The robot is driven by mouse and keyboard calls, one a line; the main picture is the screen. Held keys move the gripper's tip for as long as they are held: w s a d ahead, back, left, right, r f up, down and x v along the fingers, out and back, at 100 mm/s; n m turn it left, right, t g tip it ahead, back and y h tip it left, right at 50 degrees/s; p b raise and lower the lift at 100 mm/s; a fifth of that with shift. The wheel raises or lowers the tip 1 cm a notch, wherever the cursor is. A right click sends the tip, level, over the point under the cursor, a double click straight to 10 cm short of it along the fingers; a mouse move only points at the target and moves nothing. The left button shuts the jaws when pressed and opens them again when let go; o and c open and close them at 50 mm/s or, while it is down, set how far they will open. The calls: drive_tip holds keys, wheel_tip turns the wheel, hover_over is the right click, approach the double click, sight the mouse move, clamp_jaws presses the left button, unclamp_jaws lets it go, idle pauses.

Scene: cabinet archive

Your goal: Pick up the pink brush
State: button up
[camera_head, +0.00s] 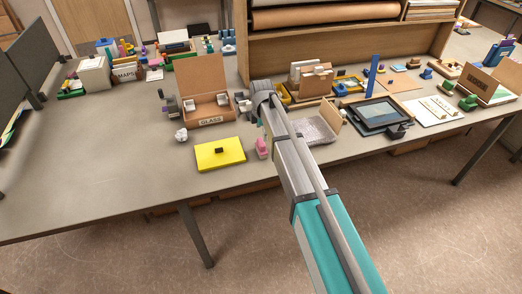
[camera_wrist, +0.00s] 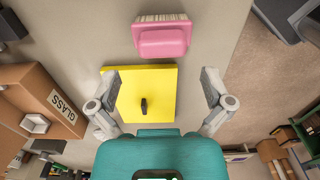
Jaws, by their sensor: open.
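The pink brush (camera_head: 262,149) lies on the grey table just right of the yellow board in the head view, close to my arm. In the wrist view the pink brush (camera_wrist: 162,38) is at the top centre, with its pale bristles facing the top edge. My gripper (camera_wrist: 160,88) is open and empty, its two fingers spread to either side over the yellow board (camera_wrist: 150,75). The brush is beyond the fingertips, not between them. In the head view my gripper's end is partly hidden by my arm.
The yellow board (camera_head: 220,154) has a small dark knob (camera_wrist: 144,106). A cardboard box marked GLASS (camera_head: 205,85) stands behind it. A crumpled white piece (camera_head: 181,134) lies left. A grey tray (camera_head: 314,131) is right of my arm. The table's left part is clear.

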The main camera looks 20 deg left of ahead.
sight(261, 141)
drive_tip(key=shift+f, duration=0.1)
drive_tip(key=shift+s+f+b, duration=0.15)
drive_tip(key=shift+f+b, duration=2.4)
drive_tip(key=shift+b, duration=0.05)
drive_tip(key=c, duration=1)
drive_tip(key=shift+o, duration=0.2)
drive_tip(key=shift+r, duration=0.15)
drive_tip(key=shift+r+p, duration=0.95)
drive_tip(key=shift+p, duration=0.15)
drive_tip(key=s+d+r+p, duration=0.6)
drive_tip(key=s+r+p, duration=0.4)
drive_tip(key=s+r, duration=0.1)
drive_tip(key=shift+s+d+p, duration=0.4)
drive_tip(key=shift+s, duration=0.25)
